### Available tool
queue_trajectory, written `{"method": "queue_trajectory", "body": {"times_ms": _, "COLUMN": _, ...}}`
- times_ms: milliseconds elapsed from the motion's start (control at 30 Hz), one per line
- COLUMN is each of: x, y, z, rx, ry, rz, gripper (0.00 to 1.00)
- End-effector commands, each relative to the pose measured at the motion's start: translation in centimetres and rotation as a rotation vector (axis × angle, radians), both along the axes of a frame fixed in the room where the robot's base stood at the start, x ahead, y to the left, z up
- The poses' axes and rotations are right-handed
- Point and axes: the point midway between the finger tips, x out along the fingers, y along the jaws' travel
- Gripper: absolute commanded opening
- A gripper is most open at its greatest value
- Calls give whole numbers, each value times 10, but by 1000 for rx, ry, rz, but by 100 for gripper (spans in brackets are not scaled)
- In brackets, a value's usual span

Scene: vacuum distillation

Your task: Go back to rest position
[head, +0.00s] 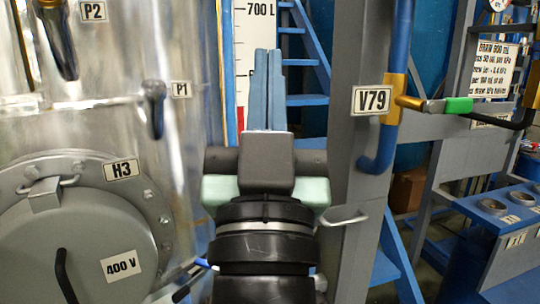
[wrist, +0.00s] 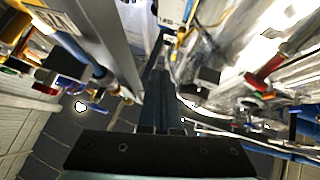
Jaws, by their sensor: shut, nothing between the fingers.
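My gripper (head: 265,75) shows from behind in the middle of the head view, its two long blue-grey fingers pointing up side by side. The fingers are together and hold nothing. In the wrist view my gripper (wrist: 164,75) also shows shut, with its dark fingers close together. In the head view it stands in front of the gap between the shiny metal tank (head: 110,120) and a grey steel post (head: 350,150). It appears apart from both, though the depth is hard to judge.
Left is the tank's round hatch (head: 70,250) marked H3. Right of my gripper, the V79 valve has a green-ended handle (head: 457,105) beside a blue pipe (head: 376,160). A blue rack with round holes (head: 492,207) stands lower right. Blue stairs (head: 305,100) are behind.

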Motion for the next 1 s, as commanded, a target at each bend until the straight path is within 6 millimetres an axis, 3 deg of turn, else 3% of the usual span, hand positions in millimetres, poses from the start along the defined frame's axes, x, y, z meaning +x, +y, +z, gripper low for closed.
{"method": "queue_trajectory", "body": {"times_ms": 33, "x": -23, "y": -1, "z": 20, "rx": -5, "ry": -35, "rz": -4, "gripper": 0}}
{"method": "queue_trajectory", "body": {"times_ms": 100, "x": -52, "y": -2, "z": 41, "rx": -19, "ry": -70, "rz": -12, "gripper": 0}}
{"method": "queue_trajectory", "body": {"times_ms": 167, "x": -71, "y": -3, "z": 58, "rx": -30, "ry": -87, "rz": -17, "gripper": 0}}
{"method": "queue_trajectory", "body": {"times_ms": 233, "x": -64, "y": -2, "z": 77, "rx": -29, "ry": -73, "rz": -16, "gripper": 0}}
{"method": "queue_trajectory", "body": {"times_ms": 600, "x": -62, "y": -2, "z": 171, "rx": -28, "ry": -71, "rz": -15, "gripper": 0}}
{"method": "queue_trajectory", "body": {"times_ms": 700, "x": -62, "y": -2, "z": 189, "rx": -28, "ry": -71, "rz": -15, "gripper": 0}}
{"method": "queue_trajectory", "body": {"times_ms": 1000, "x": -62, "y": -2, "z": 202, "rx": -27, "ry": -71, "rz": -14, "gripper": 0}}
